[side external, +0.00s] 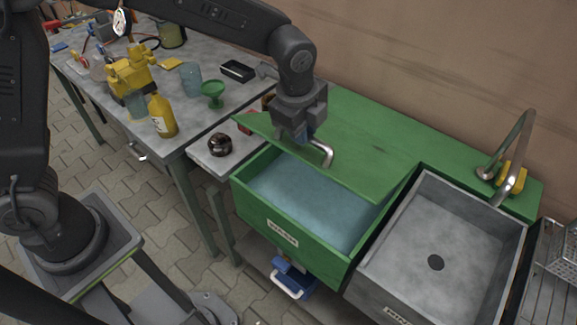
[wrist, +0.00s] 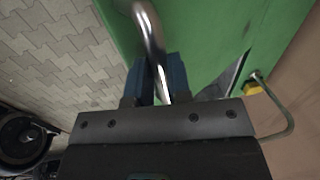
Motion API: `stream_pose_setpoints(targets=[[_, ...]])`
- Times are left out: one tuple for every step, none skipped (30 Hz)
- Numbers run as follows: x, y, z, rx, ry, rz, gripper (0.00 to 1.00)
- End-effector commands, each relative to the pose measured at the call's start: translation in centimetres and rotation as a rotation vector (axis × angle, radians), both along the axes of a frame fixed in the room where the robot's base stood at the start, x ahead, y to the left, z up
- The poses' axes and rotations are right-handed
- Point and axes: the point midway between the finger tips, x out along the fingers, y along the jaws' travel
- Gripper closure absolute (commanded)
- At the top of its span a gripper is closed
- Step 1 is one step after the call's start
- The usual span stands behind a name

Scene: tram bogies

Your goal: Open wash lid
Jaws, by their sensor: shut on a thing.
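The green wash lid (side external: 365,140) is raised along its front edge over the green wash tub (side external: 290,233), leaving a wide gap at the front. Bluish water (side external: 315,205) shows inside the tub. The bent metal lid handle (side external: 326,152) sticks out near the lid's front edge. My gripper (side external: 303,137) is at the handle, with its fingers partly hidden by the wrist. In the wrist view my blue fingers (wrist: 160,75) are shut on the metal handle (wrist: 150,35), with the green lid (wrist: 210,30) behind.
A grey sink basin (side external: 440,235) with a tall tap (side external: 523,135) adjoins the tub on the right. A side shelf with a dark round pot (side external: 220,145) lies to the left. The grey workbench (side external: 190,120) holds a yellow bottle (side external: 162,117) and a green goblet (side external: 213,90). The wall stands behind.

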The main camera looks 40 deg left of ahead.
Motion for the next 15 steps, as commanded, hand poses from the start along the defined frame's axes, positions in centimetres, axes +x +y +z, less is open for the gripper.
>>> stream_pose_setpoints(targets=[[2.0, 0.2, 1.3, -0.007, -0.029, 0.009, 1.00], [2.5, 0.2, 1.8, -0.007, -0.029, 0.009, 1.00], [3.2, 0.2, 2.6, -0.006, -0.028, 0.008, 1.00], [3.7, 0.2, 3.1, -0.005, -0.027, 0.008, 1.00], [4.2, 0.2, 3.6, -0.004, -0.026, 0.008, 1.00], [4.9, 0.3, 4.2, -0.003, -0.024, 0.009, 1.00], [5.4, 0.3, 4.6, -0.003, -0.024, 0.009, 1.00], [5.9, 0.3, 5.1, -0.003, -0.023, 0.009, 1.00], [6.5, 0.3, 5.5, -0.003, -0.022, 0.010, 1.00], [6.9, 0.3, 5.9, -0.003, -0.023, 0.011, 1.00], [7.4, 0.3, 6.3, -0.003, -0.022, 0.011, 1.00], [7.9, 0.3, 6.7, -0.002, -0.022, 0.011, 1.00], [8.3, 0.3, 7.0, -0.002, -0.021, 0.010, 1.00], [8.7, 0.3, 7.3, -0.002, -0.021, 0.010, 1.00], [9.2, 0.3, 7.6, -0.002, -0.020, 0.011, 1.00]])
